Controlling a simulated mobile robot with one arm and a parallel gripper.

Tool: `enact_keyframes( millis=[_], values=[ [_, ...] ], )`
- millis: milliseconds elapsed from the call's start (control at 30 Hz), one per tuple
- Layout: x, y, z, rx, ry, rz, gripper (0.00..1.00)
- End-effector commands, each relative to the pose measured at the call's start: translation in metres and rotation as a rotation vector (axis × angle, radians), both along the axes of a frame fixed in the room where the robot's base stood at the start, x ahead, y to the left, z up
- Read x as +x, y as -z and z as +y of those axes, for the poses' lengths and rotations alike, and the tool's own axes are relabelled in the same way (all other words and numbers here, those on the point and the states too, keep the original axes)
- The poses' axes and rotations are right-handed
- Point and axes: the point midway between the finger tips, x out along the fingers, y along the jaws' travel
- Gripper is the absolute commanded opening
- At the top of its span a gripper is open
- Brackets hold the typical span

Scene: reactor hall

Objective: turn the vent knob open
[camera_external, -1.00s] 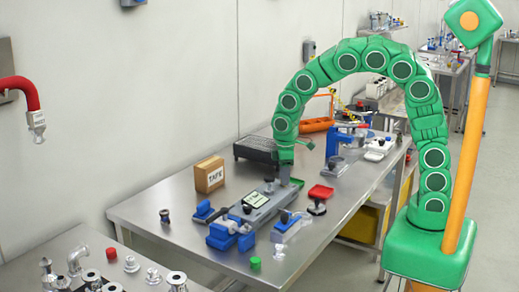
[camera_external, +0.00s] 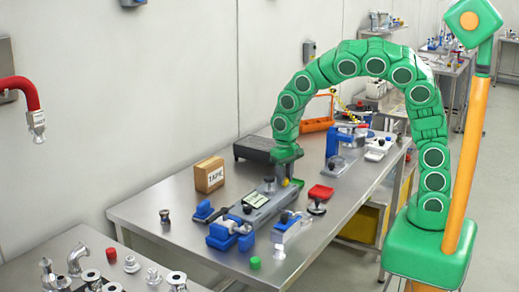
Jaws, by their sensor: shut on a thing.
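The long grey device (camera_external: 262,209) lies on the steel table, with a pale label panel and black knobs on its top. My gripper (camera_external: 286,178) points down at the far end of this device and is shut on the vent knob there. The jaws cover most of that knob, so its turn angle cannot be told. A small yellow patch shows right at the fingertips. Another black knob (camera_external: 269,182) stands just left of my gripper.
Blue clamps (camera_external: 226,236) sit at the device's near end. A green cap (camera_external: 255,262) lies near the front edge. The table's left part is mostly bare.

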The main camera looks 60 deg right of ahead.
Motion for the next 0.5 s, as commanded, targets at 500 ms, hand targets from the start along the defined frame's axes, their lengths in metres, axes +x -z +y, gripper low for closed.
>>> enact_keyframes(
  millis=[500],
  values=[
    [-0.0007, 0.0009, -0.0008, -0.002, 0.465, 0.002, 0.0]
  ],
)
